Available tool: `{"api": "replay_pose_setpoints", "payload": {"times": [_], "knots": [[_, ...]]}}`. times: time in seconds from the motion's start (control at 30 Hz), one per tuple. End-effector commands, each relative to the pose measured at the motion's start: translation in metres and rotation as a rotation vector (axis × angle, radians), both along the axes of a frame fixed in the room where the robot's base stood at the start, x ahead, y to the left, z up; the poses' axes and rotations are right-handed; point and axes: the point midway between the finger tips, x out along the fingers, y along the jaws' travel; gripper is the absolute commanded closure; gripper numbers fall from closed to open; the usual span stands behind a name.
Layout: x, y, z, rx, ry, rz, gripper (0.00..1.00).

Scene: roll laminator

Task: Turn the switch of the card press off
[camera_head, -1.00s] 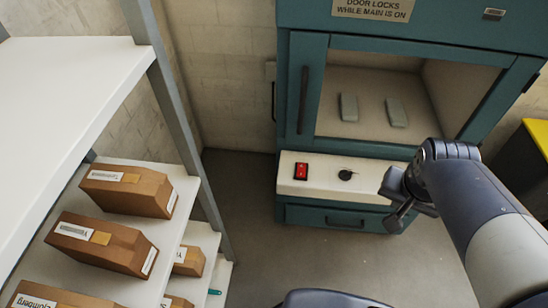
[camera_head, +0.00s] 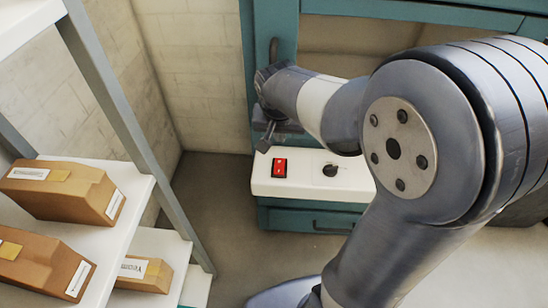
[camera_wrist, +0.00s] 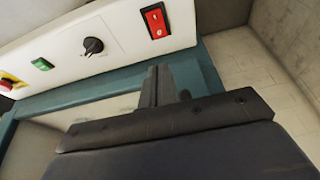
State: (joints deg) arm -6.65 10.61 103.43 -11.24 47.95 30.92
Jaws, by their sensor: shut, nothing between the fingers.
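A red rocker switch (camera_head: 280,168) sits at the left of the white control panel (camera_head: 312,189) of a teal machine (camera_head: 285,213). A black round knob (camera_head: 330,170) is to its right. In the wrist view, the red switch (camera_wrist: 156,20) is above my fingers, with the black knob (camera_wrist: 93,46) to its left. My gripper (camera_head: 266,140) is shut and empty. It hangs just above and left of the switch in the head view, apart from it as far as I can tell. My arm hides the panel's right part in the head view.
The wrist view also shows a green button (camera_wrist: 42,64) and a red-and-yellow stop button (camera_wrist: 8,84) further along the panel. A white shelf (camera_head: 131,190) with brown boxes (camera_head: 66,190) stands at the left. Floor between shelf and machine is clear.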

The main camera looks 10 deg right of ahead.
Motion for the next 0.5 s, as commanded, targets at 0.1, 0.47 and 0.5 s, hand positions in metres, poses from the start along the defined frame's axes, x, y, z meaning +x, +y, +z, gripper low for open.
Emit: {"api": "replay_pose_setpoints", "payload": {"times": [0.1,0.47,0.5], "knots": [[0.0,0.0,0.0,0.0,0.0,0.0,1.0],[0.01,-0.004,-0.034,0.0,0.006,0.0,1.0],[0.013,-0.005,-0.043,-0.001,0.005,0.0,1.0]]}}
